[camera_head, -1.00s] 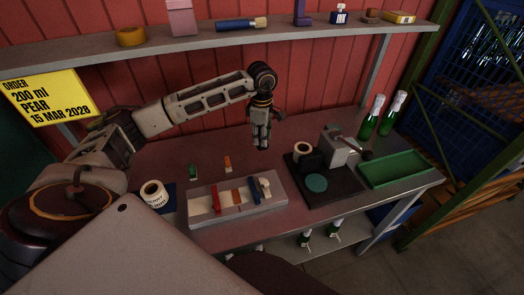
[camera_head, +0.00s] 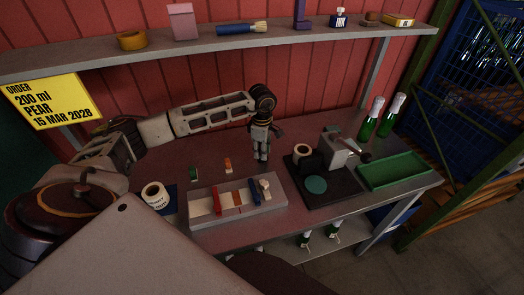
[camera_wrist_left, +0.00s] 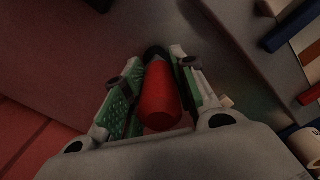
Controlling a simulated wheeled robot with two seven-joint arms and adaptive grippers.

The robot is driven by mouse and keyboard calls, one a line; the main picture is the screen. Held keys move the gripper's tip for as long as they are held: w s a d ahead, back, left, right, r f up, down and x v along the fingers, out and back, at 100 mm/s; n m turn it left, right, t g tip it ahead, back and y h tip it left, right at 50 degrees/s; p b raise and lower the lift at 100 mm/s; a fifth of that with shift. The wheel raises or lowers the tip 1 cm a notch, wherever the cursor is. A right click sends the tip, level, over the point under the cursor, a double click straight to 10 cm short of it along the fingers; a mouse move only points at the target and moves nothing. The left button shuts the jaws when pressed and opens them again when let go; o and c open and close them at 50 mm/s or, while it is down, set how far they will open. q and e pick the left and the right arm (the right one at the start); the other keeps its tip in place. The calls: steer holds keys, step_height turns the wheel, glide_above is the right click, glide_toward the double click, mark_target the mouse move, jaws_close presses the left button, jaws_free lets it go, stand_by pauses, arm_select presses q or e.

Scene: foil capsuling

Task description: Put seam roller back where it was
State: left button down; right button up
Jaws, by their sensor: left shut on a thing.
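My left gripper (camera_head: 261,156) hangs down over the back of the bench, behind the grey tray (camera_head: 240,216). In the left wrist view its green-padded fingers (camera_wrist_left: 157,62) are shut on a red-handled tool with a dark far end, which I take to be the seam roller (camera_wrist_left: 160,98). The roller is hidden by the gripper in the head view. The tray holds a red piece (camera_head: 217,201), a blue piece (camera_head: 254,191) and a pale cylindrical piece (camera_head: 265,187). My right gripper is not in view.
Small green (camera_head: 193,173) and orange (camera_head: 228,165) pieces lie behind the tray. A label roll (camera_head: 154,195) sits left. A dark machine base (camera_head: 331,194), green tray (camera_head: 395,170) and two bottles (camera_head: 370,124) stand right. A shelf (camera_head: 300,37) runs above.

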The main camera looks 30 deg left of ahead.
arm_select(q)
steer(key=shift+f, duration=0.3)
steer(key=shift+f, duration=0.1)
steer(key=c, duration=1.1)
jaws_free()
steer(key=shift+c, duration=0.2)
steer(key=shift+r+b, duration=0.6)
steer(key=shift+r, duration=3.3)
